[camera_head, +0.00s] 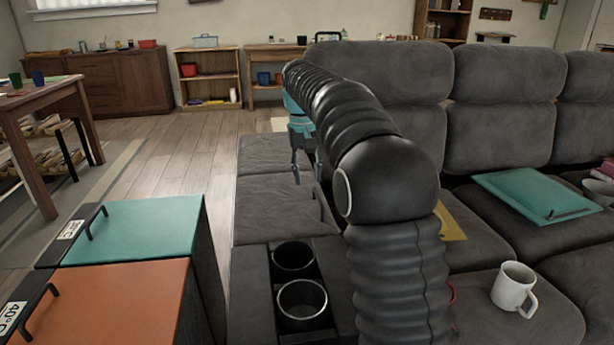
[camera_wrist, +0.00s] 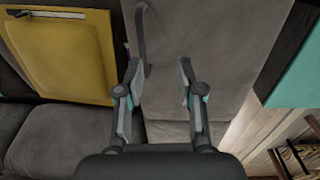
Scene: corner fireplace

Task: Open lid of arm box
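The arm box appears to be the grey padded block in the sofa (camera_head: 280,205), with a dark handle (camera_head: 319,203) at its right side. In the wrist view its grey top (camera_wrist: 215,40) fills the middle, and the dark bar handle (camera_wrist: 143,42) stands at its left edge. The lid looks closed. My gripper (camera_head: 305,168) is above the grey top, partly hidden behind my arm. In the wrist view my gripper (camera_wrist: 160,72) is open and empty. The handle's lower end is close to the left fingertip; I cannot tell if they touch.
Two cup holders (camera_head: 302,299) lie in front of the grey block. Teal (camera_head: 140,228) and orange (camera_head: 120,300) boxes with handles stand at left. A white mug (camera_head: 513,288), a teal panel (camera_head: 540,194) and a yellow panel (camera_wrist: 65,50) lie on the seats. Wooden floor (camera_head: 170,165) is clear.

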